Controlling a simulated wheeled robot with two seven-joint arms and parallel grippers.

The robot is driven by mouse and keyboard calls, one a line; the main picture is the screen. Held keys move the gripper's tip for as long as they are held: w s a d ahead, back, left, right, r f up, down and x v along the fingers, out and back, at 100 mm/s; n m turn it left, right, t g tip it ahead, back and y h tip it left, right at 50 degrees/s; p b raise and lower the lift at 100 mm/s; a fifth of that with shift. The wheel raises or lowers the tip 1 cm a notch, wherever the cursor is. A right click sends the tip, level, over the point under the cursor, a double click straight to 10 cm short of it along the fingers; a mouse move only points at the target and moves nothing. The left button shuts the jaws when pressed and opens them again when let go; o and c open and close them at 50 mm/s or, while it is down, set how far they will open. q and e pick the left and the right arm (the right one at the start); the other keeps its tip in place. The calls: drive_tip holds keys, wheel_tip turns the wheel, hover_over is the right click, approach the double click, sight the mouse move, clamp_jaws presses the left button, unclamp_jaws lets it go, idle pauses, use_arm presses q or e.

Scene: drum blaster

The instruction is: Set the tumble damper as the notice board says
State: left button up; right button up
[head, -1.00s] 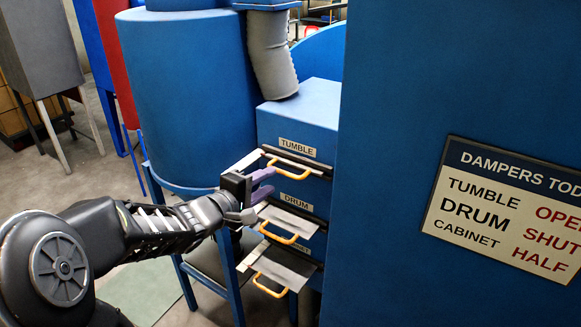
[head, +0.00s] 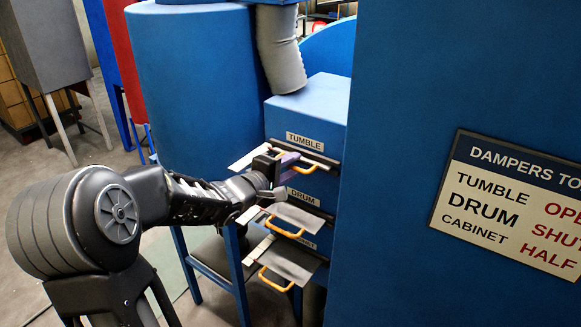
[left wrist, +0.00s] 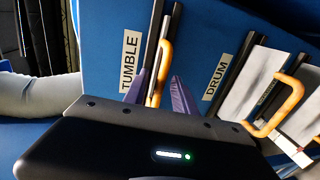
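The notice board (head: 510,205) reads TUMBLE OPEN, DRUM SHUT, CABINET HALF, with the last letter of OPEN cut off by the picture edge. The tumble damper's yellow handle (head: 298,164) sits close to its slot under the TUMBLE label; little of its plate shows. My left gripper (head: 286,168) is at this handle. In the left wrist view its purple fingers (left wrist: 160,92) are apart, one on each side of the tumble handle (left wrist: 164,62); I cannot tell whether they touch it. My right gripper is not in view.
Below, the drum damper (head: 297,215) and cabinet damper (head: 285,265) stick out with grey plates and yellow handles. A blue panel (head: 400,130) stands close on the right. A blue drum (head: 195,75) on a frame stands behind my left arm.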

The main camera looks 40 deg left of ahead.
use_arm(q)
drive_tip(key=shift+c, duration=0.5)
clamp_jaws()
idle(0.9)
